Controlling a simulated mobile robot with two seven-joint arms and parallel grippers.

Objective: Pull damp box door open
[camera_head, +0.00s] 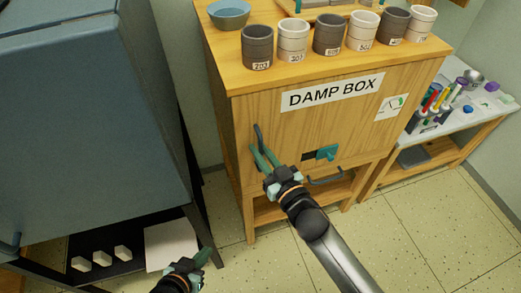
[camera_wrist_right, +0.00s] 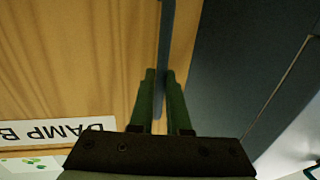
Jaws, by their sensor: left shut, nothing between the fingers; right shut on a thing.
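The damp box is a wooden cabinet whose front door (camera_head: 345,127) carries a "DAMP BOX" label (camera_head: 332,91). The door looks flush with the cabinet. A dark vertical handle (camera_head: 259,136) sits near the door's left edge. My right gripper (camera_head: 262,158) is shut on this handle; in the right wrist view the green fingers (camera_wrist_right: 166,98) stand either side of the dark bar (camera_wrist_right: 162,55). My left gripper (camera_head: 202,257) is shut and empty, low at the bottom, away from the box.
Several grey and white cups (camera_head: 293,40) and a blue bowl (camera_head: 229,14) stand on top of the box. A large blue-grey unit (camera_head: 90,120) stands to the left. A white side table (camera_head: 460,108) with tools is at right. Floor in front is open.

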